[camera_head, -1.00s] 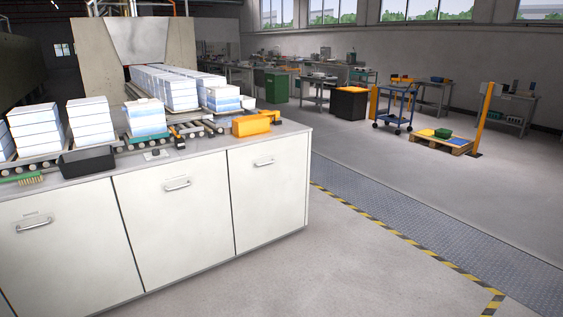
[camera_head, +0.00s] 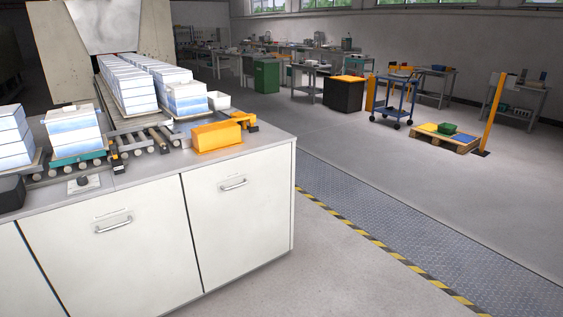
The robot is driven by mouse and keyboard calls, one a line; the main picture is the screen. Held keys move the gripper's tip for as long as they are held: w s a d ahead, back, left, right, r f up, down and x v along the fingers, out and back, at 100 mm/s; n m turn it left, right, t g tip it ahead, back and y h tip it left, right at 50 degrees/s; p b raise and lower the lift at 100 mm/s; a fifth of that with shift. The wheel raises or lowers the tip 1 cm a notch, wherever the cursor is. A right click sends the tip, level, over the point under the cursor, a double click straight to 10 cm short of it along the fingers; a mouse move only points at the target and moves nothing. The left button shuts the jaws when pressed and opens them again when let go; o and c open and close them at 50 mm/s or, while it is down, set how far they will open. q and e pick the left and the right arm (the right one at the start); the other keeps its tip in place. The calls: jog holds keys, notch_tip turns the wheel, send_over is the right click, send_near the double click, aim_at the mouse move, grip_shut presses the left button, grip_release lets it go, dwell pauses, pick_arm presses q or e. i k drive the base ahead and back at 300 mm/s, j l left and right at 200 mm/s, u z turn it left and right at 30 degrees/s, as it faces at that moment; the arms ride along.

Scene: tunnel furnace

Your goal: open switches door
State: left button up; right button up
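A long white cabinet with a grey top stands at the left. Its doors are shut flush with the front. The right door (camera_head: 236,235) has a horizontal metal handle (camera_head: 232,184) near its top. The middle door (camera_head: 108,262) has a similar handle (camera_head: 113,223). Part of another door (camera_head: 22,280) shows at the left edge. I cannot read the labels above the handles, so I cannot tell which is the switches door. Neither of my grippers is in view.
On the cabinet top are an orange box (camera_head: 217,136), a black bin (camera_head: 10,193) and a roller conveyor (camera_head: 150,140) with stacked white blocks (camera_head: 73,131). The floor (camera_head: 345,265) to the right of the cabinet is clear. A blue cart (camera_head: 396,100) stands farther back.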

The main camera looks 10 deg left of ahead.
aim_at(238, 208)
jog(key=i+u, duration=0.2)
jog(key=i, duration=0.3)
jog(key=i+l+u, duration=0.2)
jog(key=i, duration=0.25)
jog(key=i+l+u, duration=0.15)
jog(key=i, duration=0.35)
jog(key=i+l+u, duration=0.3)
jog(key=i+u, duration=0.15)
jog(key=i+l+u, duration=0.4)
jog(key=i+l, duration=0.2)
jog(key=l, duration=0.15)
jog(key=i+l+u, duration=0.15)
jog(key=i+l, duration=0.3)
jog(key=l, duration=0.25)
jog(key=u, duration=0.05)
